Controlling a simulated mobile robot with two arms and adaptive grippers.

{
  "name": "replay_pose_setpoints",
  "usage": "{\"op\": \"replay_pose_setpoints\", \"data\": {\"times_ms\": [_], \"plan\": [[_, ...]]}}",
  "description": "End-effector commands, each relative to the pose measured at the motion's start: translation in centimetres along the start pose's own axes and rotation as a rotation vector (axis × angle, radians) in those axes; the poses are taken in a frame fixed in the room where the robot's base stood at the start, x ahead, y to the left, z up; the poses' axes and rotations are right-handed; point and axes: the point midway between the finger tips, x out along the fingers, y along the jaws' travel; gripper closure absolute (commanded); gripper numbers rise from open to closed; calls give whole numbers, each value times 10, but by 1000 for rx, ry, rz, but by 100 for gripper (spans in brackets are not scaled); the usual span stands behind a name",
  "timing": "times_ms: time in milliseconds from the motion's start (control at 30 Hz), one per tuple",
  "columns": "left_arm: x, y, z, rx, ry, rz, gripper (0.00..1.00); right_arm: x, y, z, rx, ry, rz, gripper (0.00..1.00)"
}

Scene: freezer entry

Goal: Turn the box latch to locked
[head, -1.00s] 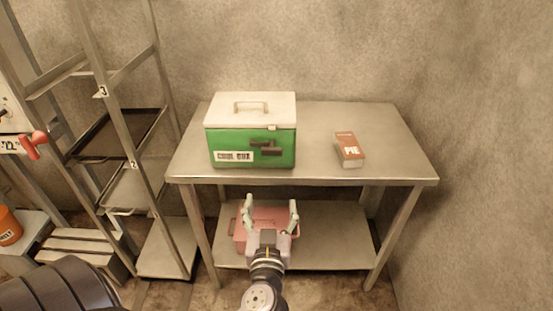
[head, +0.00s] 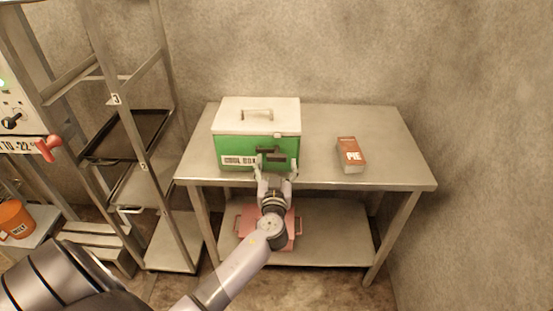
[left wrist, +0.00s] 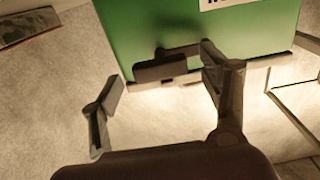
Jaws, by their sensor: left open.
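The cool box (head: 228,148) is green with a white lid and stands on the left part of the steel table; its lid lies shut on top. Its dark latch (head: 267,150) is on the right half of the front face and looks roughly horizontal. My left gripper (head: 276,167) is open at the box's front, its fingers either side of the latch's lower part and partly hiding it. In the left wrist view the latch's dark handle (left wrist: 160,71) shows between the open fingers, against the green box (left wrist: 140,30); I cannot tell whether they touch. My right gripper is not in view.
The steel table (head: 385,150) has free room around a brown pie carton (head: 350,155). A pink tray-like box (head: 245,222) lies on the lower shelf.

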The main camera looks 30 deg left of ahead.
Motion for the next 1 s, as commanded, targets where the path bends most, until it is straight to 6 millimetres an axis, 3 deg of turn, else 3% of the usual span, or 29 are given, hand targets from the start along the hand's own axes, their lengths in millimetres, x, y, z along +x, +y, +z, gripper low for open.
{"op": "replay_pose_setpoints", "data": {"times_ms": [400, 1000], "plan": [[10, 0, 0, 0, 0, 0, 30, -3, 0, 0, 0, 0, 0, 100], [10, 0, 0, 0, -1, 0, 69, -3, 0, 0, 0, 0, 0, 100]]}}
